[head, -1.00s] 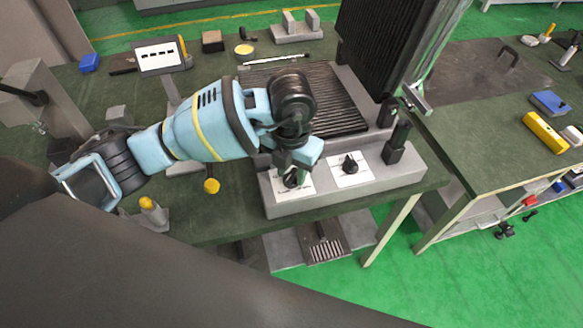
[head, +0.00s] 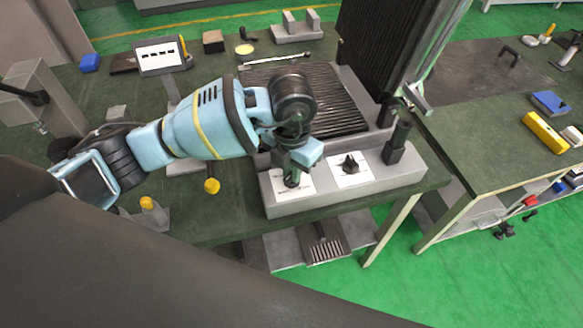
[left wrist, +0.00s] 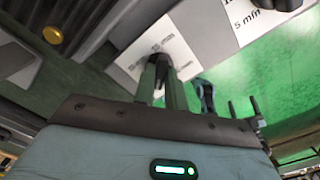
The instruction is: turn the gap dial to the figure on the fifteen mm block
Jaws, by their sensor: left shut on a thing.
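The gap dial is a small dark knob on the left white card (head: 306,184) of the grey machine front. My left gripper (head: 292,177) points down at this card and is shut on the knob, which it mostly hides. In the left wrist view the fingers (left wrist: 163,75) close around the dial's dark knob (left wrist: 161,58), and the card (left wrist: 180,36) shows printed mm figures, too small to read surely. A second dark dial (head: 350,165) sits on the right card; its card in the left wrist view (left wrist: 250,15) reads "5 min". I cannot pick out the fifteen mm block. My right gripper is not in view.
A dark upright handle (head: 397,143) stands right of the dials. The ribbed dark plate (head: 335,100) lies behind them. A yellow-topped post (head: 148,203) and a yellow knob (head: 212,186) are near the left arm. A yellow block (head: 545,132) lies on the right bench.

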